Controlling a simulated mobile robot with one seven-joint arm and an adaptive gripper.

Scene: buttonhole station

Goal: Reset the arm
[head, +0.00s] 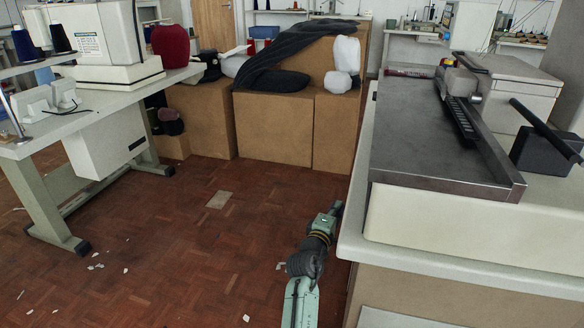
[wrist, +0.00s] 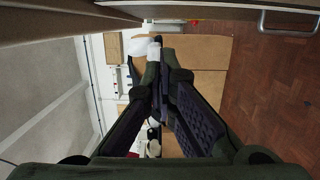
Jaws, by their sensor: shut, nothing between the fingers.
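My arm reaches forward low over the floor at the bottom middle of the head view, left of the counter. My gripper (head: 337,207) is at its far end, close beside the counter's side and below its top. In the wrist view my gripper (wrist: 160,82) has its two dark fingers brought together at the tips, with nothing between them. It points towards the brown boxes at the back and touches nothing that I can see.
The counter (head: 358,185) with a dark machine bed (head: 420,130) stands at right. A sewing table (head: 50,125) with a white machine (head: 100,45) is at left. Brown boxes (head: 275,130) block the back. The parquet floor (head: 170,240) between is open, with small scraps.

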